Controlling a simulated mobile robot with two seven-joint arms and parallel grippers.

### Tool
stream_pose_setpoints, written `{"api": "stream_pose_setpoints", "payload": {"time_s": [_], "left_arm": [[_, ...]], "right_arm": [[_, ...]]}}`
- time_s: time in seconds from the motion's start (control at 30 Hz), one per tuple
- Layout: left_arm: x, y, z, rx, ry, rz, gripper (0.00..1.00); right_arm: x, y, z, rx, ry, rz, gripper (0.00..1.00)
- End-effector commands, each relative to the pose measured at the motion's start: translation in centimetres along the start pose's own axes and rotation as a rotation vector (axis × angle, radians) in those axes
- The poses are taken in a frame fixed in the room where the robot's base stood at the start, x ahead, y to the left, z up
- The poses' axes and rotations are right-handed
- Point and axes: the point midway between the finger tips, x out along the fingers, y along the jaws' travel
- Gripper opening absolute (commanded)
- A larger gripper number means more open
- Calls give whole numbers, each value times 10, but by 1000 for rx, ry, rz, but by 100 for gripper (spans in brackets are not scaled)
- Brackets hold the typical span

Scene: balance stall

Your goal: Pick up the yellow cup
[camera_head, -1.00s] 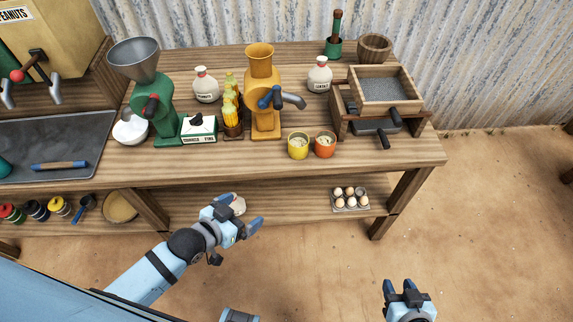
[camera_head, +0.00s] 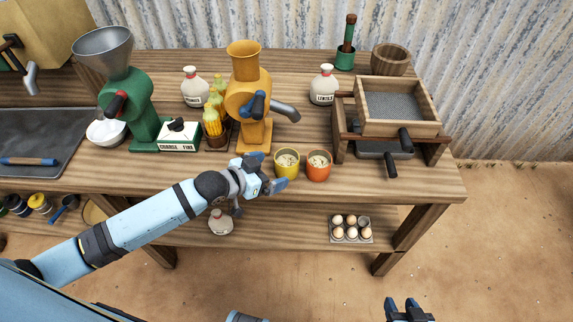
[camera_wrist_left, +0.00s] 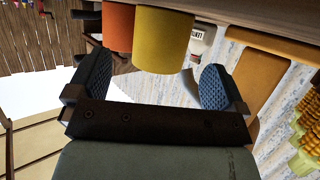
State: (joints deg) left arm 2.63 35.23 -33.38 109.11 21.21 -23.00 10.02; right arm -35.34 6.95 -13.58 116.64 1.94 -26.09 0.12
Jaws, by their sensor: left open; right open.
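The yellow cup (camera_head: 287,163) stands upright near the front edge of the table, with pale contents inside. My left gripper (camera_head: 270,173) is open just left of and in front of the cup, and nothing is between its fingers. In the left wrist view the yellow cup (camera_wrist_left: 163,40) lies ahead of the open fingers (camera_wrist_left: 152,88), apart from them as far as I can tell. My right gripper (camera_head: 408,308) is at the bottom edge, far from the cup; it is open and empty.
An orange cup (camera_head: 319,166) stands close on the right of the yellow cup. The yellow-orange mill (camera_head: 250,95) stands behind my left gripper. A sieve box (camera_head: 398,112) is at the right. A shelf below holds an egg tray (camera_head: 351,232) and a white jar (camera_head: 220,222).

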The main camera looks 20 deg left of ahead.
Motion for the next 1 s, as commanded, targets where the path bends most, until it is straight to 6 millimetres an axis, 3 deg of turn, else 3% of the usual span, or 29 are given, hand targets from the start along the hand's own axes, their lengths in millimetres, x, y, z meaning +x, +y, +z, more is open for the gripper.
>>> {"api": "stream_pose_setpoints", "payload": {"time_s": [0.4,0.7,0.93,1.0], "left_arm": [[49,-2,-5,1,0,-1,98],[54,-2,-5,1,-1,-1,98],[54,-2,-5,1,-1,-1,45],[54,-2,-5,1,0,-1,41]], "right_arm": [[3,4,-4,-2,9,6,43],[4,6,-6,-6,11,6,43],[4,4,-6,-6,11,5,43],[4,4,-6,-6,10,4,43]]}}
